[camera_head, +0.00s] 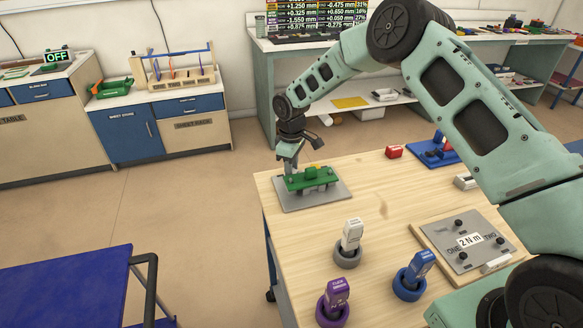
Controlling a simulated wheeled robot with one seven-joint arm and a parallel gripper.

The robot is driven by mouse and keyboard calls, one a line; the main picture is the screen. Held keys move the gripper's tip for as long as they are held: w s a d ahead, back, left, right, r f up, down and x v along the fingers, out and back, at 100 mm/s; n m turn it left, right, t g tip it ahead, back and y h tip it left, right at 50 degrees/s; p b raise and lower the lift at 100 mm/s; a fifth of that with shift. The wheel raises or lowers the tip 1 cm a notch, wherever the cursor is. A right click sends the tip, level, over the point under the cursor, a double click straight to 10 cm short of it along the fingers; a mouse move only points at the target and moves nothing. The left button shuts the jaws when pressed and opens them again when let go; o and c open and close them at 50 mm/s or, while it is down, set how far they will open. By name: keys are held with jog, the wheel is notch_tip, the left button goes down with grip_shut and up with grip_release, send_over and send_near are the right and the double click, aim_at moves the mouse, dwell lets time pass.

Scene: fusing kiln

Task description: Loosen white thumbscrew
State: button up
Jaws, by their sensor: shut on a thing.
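My gripper (289,163) points down at the left end of a green fixture (311,179) near the table's far left corner. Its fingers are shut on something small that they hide. I cannot make out a white thumbscrew; the spot between the fingers is too small and covered. The green fixture stands on a grey plate (322,198) and has a raised green block in its middle. A small yellow part shows behind that block.
On the wooden table (375,195), white (351,235), purple (336,294) and blue (419,266) tools stand in round holders. A grey plate marked 2 N m (463,258) lies at right. The table's middle is clear.

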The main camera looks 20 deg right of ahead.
dwell(0.4)
jog(key=o, duration=1)
jog(key=shift+s, duration=0.1)
